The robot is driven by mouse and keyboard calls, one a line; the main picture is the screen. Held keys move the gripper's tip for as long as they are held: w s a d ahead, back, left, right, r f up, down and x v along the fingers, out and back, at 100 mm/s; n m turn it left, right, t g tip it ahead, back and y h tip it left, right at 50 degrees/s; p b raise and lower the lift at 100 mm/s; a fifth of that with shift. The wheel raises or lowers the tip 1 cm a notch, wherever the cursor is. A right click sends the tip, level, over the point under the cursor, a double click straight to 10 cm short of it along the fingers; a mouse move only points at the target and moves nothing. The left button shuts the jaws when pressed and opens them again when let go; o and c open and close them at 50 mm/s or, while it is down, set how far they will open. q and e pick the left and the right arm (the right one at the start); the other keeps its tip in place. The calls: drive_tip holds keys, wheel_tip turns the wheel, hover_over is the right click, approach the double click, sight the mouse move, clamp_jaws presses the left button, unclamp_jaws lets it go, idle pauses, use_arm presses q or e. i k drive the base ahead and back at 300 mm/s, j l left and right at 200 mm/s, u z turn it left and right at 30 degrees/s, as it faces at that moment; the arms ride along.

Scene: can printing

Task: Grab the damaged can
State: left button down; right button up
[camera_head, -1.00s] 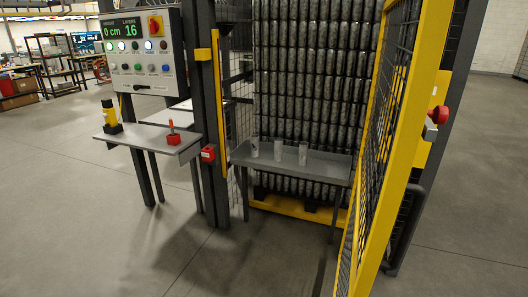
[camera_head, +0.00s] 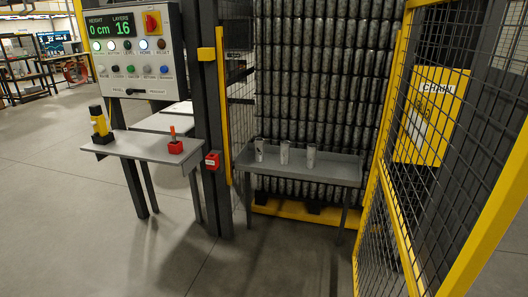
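Three silver cans stand upright in a row on a grey tray table in front of the can stack: a left can (camera_head: 259,150), a middle can (camera_head: 284,152) and a right can (camera_head: 311,157). The left can has a dark mark near its top; whether it is a dent cannot be told at this size. The grey tray table (camera_head: 335,173) has a raised rim. Neither of my grippers shows in the view.
A tall can stack (camera_head: 325,80) stands behind the tray. A yellow mesh gate (camera_head: 400,235) is at the right. A control panel (camera_head: 130,50) and a grey shelf (camera_head: 140,148) with a red device (camera_head: 175,147) are at the left. The front floor is clear.

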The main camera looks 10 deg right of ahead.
sight(285, 145)
drive_tip(key=i+u, duration=0.2)
drive_tip(key=i, duration=0.4)
drive_tip(key=i+l+u, duration=0.1)
drive_tip(key=i+u, duration=0.15)
drive_tip(key=i, duration=0.3)
drive_tip(key=i+l+u, duration=0.25)
drive_tip(key=i+l, duration=0.5)
